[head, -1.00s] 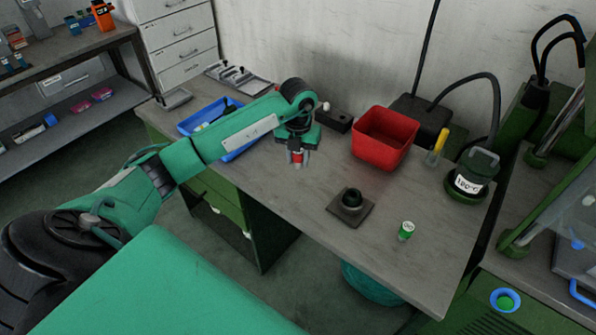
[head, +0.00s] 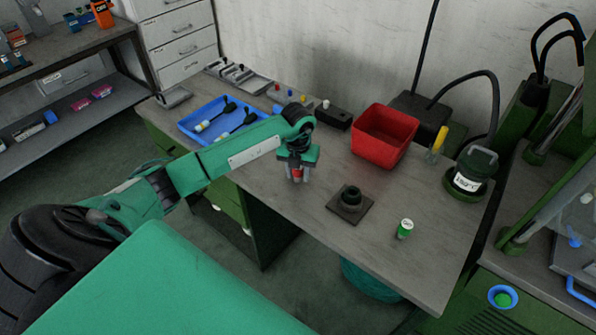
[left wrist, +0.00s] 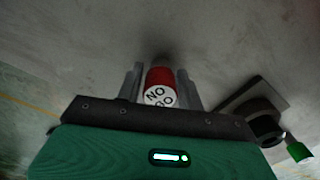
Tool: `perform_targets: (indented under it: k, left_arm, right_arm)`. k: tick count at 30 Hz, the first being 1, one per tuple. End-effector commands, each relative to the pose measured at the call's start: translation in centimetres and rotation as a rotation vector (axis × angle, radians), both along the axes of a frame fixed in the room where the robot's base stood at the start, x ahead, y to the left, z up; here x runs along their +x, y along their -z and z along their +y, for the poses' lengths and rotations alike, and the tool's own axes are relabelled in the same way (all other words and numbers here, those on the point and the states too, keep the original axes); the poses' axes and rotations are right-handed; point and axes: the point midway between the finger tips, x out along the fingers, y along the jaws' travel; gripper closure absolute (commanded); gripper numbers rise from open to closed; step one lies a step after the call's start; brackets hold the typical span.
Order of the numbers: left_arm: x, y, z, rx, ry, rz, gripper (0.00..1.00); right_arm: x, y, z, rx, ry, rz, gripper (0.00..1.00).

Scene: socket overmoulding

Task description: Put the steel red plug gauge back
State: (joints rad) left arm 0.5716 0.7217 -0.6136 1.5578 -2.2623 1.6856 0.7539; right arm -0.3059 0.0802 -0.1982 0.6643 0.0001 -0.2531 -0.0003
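My left gripper (head: 297,178) is over the workbench, left of the dark square base. It is shut on the red plug gauge (head: 296,174). In the left wrist view the gauge (left wrist: 158,86) sits upright between the two fingers (left wrist: 160,90), its white end marked "NO GO" facing the camera. Whether its lower end touches the bench is unclear. My right gripper is not in view.
A dark square base with a round socket (head: 350,197) lies to the right. A green cylinder (head: 404,228) stands near the front edge. A red bin (head: 385,135) and a "180°C" pot (head: 470,175) stand behind. A blue tray (head: 187,125) holds tools at left.

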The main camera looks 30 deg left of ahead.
Motion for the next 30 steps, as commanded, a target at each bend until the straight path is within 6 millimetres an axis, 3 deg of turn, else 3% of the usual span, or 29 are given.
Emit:
perform_targets:
  k: [2,14,19,30]
  left_arm:
    - [0.0,0.0,0.0,0.000,0.000,0.000,0.48]
    - [0.1,-0.8,0.0,0.000,0.000,-0.003,0.48]
    - [0.1,-3.8,0.0,0.001,0.001,-0.005,0.48]
    - [0.1,-11.0,0.0,0.000,0.000,-0.003,0.48]
  right_arm:
    - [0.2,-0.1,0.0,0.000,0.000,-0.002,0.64]
    - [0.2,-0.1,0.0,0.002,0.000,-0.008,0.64]
    - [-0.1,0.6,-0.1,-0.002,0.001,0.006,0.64]
    - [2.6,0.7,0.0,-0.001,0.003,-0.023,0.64]
